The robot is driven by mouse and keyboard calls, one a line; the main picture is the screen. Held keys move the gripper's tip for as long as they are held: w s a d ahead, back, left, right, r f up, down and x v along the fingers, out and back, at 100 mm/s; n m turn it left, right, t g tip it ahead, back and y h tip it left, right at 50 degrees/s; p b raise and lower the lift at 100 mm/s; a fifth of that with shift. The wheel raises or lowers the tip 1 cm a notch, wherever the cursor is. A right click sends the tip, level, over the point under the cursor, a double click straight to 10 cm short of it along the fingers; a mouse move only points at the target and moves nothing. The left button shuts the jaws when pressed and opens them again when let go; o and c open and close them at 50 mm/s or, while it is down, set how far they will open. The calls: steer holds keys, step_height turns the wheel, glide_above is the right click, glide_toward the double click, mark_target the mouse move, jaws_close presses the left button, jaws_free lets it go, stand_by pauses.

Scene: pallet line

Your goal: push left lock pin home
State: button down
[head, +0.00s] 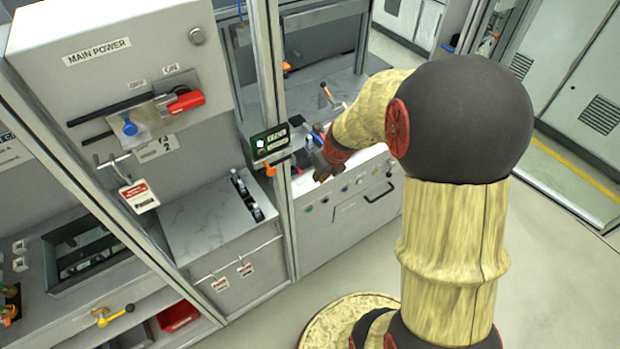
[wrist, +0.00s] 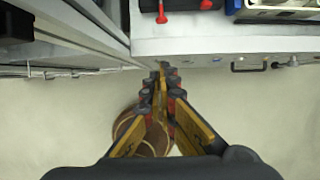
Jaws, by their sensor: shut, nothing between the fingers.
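My gripper (head: 326,164) is in front of the grey cabinet with a button panel in the head view. In the wrist view my gripper (wrist: 163,70) points away with its fingers together and nothing between them. Two red pieces, a left one (wrist: 162,14) and a right one (wrist: 205,5), show at the top of the wrist view, beyond and apart from the fingertips. I cannot tell for sure whether the left red piece is the left lock pin, or how far in it sits. My arm and gripper hide part of the cabinet top in the head view.
A metal post (head: 272,120) with a small green display (head: 270,142) stands left of my gripper. The front cabinet (head: 345,215) has buttons and a handle. A main power panel (head: 120,60) with a red lever (head: 186,102) is at left. Open floor (head: 290,315) lies in front.

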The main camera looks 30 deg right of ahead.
mark_target(300, 172)
steer(key=b+x, duration=0.3)
steer(key=x, duration=0.6)
steer(key=shift+f, duration=0.4)
steer(key=w, duration=0.3)
steer(key=shift+w, duration=0.65)
steer(key=shift+r, duration=0.1)
steer(key=shift+w, duration=0.3)
steer(key=shift+w+p, duration=1.35)
steer(key=shift+s, duration=0.1)
